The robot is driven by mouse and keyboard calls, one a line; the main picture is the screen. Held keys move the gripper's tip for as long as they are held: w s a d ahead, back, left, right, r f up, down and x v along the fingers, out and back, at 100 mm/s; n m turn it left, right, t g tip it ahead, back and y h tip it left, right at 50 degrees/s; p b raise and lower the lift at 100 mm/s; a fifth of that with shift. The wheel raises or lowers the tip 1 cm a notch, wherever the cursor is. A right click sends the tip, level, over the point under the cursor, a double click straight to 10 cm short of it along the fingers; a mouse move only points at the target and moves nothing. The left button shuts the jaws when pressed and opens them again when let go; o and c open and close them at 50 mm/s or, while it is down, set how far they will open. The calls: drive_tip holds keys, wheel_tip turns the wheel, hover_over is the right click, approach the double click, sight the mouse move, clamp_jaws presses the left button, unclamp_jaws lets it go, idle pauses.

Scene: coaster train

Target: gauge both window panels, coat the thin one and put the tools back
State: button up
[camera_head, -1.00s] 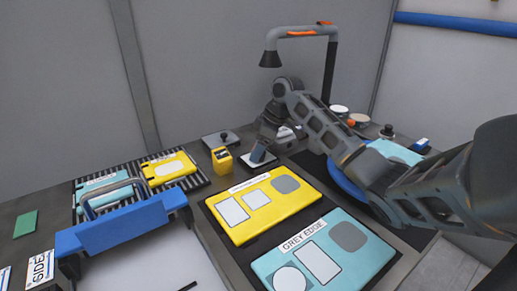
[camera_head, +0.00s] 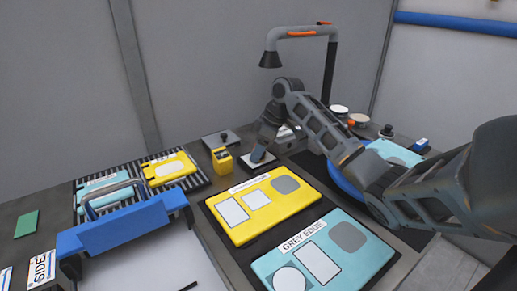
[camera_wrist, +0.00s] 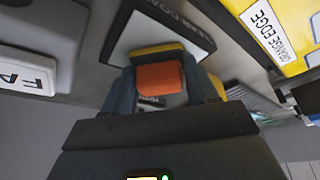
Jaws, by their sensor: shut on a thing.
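A yellow panel (camera_head: 262,220) with pale window patches and a rounded grey one lies flat on the dark bench mat. A light-blue panel labelled GREY EDGE (camera_head: 350,268) lies in front of it. Behind the yellow panel, my gripper (camera_head: 259,154) points down over a small white-rimmed pad (camera_head: 271,158). In the wrist view my gripper (camera_wrist: 162,88) is shut on an orange-and-yellow tool (camera_wrist: 160,77), above the pad's white rim. The tool's lower end is hidden. Whether it touches the pad cannot be told. A yellow block-like device (camera_head: 222,160) stands left of the pad.
A dark plate with a knob (camera_head: 221,139) lies behind the yellow device. A ribbed rack (camera_head: 198,179) holds two smaller panels at left, behind a blue-handled piece (camera_head: 115,232). Small pots (camera_head: 340,111) stand right, behind my arm.

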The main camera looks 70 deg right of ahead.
drive_tip(key=shift+r+p, duration=2.75)
drive_tip(key=shift+r, duration=0.75)
